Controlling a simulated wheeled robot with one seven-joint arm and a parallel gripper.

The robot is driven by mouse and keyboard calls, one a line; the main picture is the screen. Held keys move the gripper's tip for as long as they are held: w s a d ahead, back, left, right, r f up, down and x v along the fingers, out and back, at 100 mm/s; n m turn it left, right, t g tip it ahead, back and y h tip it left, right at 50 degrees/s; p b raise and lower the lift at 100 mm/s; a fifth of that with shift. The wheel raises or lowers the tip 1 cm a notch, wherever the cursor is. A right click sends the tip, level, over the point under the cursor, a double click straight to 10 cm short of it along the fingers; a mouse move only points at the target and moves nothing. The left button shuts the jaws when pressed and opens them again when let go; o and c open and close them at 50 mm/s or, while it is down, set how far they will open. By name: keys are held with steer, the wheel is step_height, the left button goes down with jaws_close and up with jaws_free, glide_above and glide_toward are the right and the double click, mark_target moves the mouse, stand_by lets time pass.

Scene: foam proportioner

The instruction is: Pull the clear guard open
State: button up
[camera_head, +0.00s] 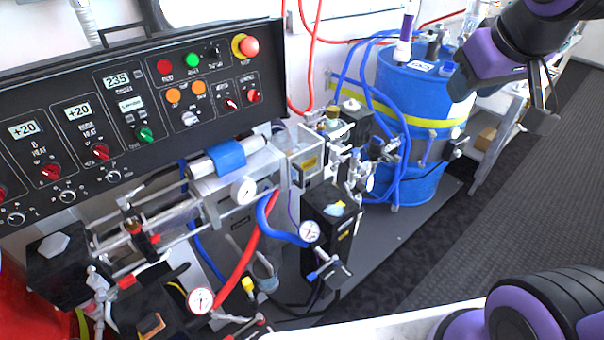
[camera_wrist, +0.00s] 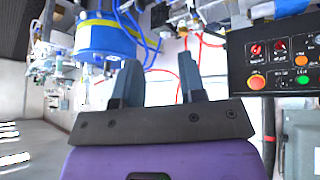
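A small clear box-like guard (camera_head: 305,158) with a yellow label sits at the middle of the pump machine in the head view, just right of the silver cylinder block. It appears closed, though its edges are hard to make out. My gripper (camera_wrist: 158,72) shows in the wrist view with its two dark fingers spread apart and nothing between them. In the head view my arm hangs at the upper right, well away from the guard and above the floor beside the blue drum. I cannot pick out the guard in the wrist view.
The black control panel (camera_head: 130,100) stands behind the machine. The blue drum (camera_head: 420,100) with blue hoses stands right of the guard. Red and blue hoses and a gauge (camera_head: 309,231) lie in front of the guard. The dark floor at right (camera_head: 500,200) is clear.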

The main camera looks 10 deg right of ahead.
steer(key=w+a+f+n+t+y, duration=0.2)
steer(key=w+a+f+n, duration=0.1)
steer(key=w+f, duration=0.7)
steer(key=w+a+f+n+t+y, duration=0.1)
steer(key=w+a+f+n, duration=0.2)
steer(key=w+f, duration=0.75)
steer(key=n+t+y, duration=0.2)
steer(key=y, duration=0.3)
glide_toward(302, 175)
steer(key=w+d+r, duration=0.4)
steer(key=r, duration=0.2)
steer(key=s+a+f+m+t+y, duration=0.1)
steer(key=s+a+f+m+t, duration=0.1)
steer(key=f, duration=0.3)
steer(key=s+a+f+m+t+y, duration=0.1)
steer(key=s+a+f+t, duration=0.15)
steer(key=f, duration=0.25)
steer(key=shift+g, duration=0.35)
steer(key=x, duration=1)
steer(key=shift+w+d+r, duration=0.1)
steer(key=shift+w+d, duration=0.1)
steer(key=shift+d, duration=0.05)
jaws_close()
